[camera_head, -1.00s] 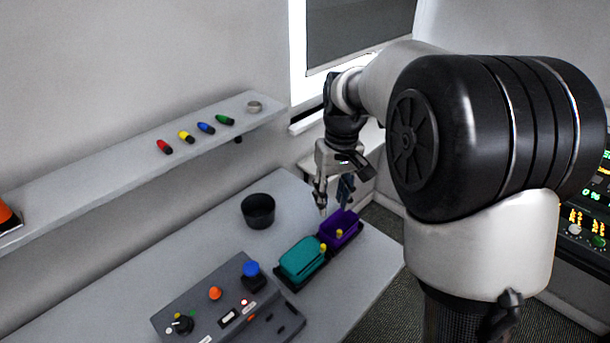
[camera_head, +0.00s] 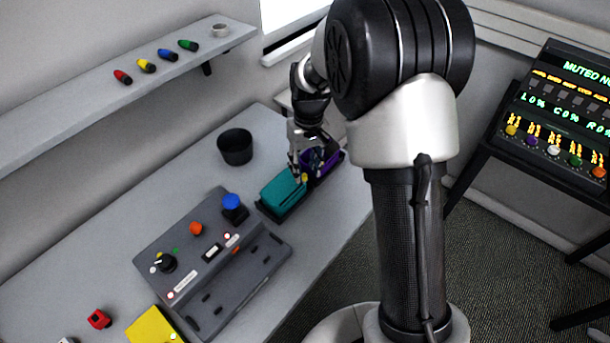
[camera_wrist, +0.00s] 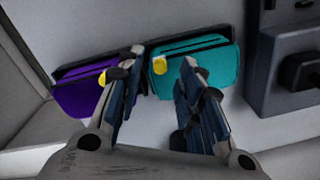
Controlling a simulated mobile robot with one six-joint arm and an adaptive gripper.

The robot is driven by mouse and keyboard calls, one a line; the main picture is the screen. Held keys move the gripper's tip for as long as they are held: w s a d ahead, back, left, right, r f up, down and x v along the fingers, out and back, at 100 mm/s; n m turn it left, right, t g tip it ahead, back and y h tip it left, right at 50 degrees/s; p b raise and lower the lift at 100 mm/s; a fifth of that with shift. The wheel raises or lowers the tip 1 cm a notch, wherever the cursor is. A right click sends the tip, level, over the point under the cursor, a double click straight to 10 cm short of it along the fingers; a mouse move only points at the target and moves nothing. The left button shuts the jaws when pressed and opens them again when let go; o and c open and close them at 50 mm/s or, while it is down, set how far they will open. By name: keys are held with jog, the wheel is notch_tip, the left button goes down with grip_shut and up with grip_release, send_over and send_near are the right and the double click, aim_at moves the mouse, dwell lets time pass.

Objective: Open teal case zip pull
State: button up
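The teal case (camera_head: 283,192) lies in a dark tray on the table, with a purple case (camera_head: 322,163) beside it. In the wrist view the teal case (camera_wrist: 205,66) is at upper right and the purple case (camera_wrist: 80,92) at left. A yellow zip pull (camera_wrist: 160,65) sits at the teal case's near-left end, between my fingers in the picture. It also shows in the head view (camera_head: 304,178). My gripper (camera_wrist: 162,70) is open, its fingers spread either side of this pull. Whether the fingers touch the cases cannot be told. A second yellow pull (camera_wrist: 102,78) is partly hidden by the left finger.
A black cup (camera_head: 235,148) stands behind the cases. A grey control box (camera_head: 200,240) with knobs and a blue button (camera_head: 232,203) is to their left. A shelf (camera_head: 90,95) runs along the wall. Bare table lies in front of the cup.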

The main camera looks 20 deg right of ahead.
aim_at(305, 178)
jog(key=shift+a+f, duration=0.1)
jog(key=shift+f, duration=1.05)
jog(key=shift+c, duration=0.5)
grip_shut()
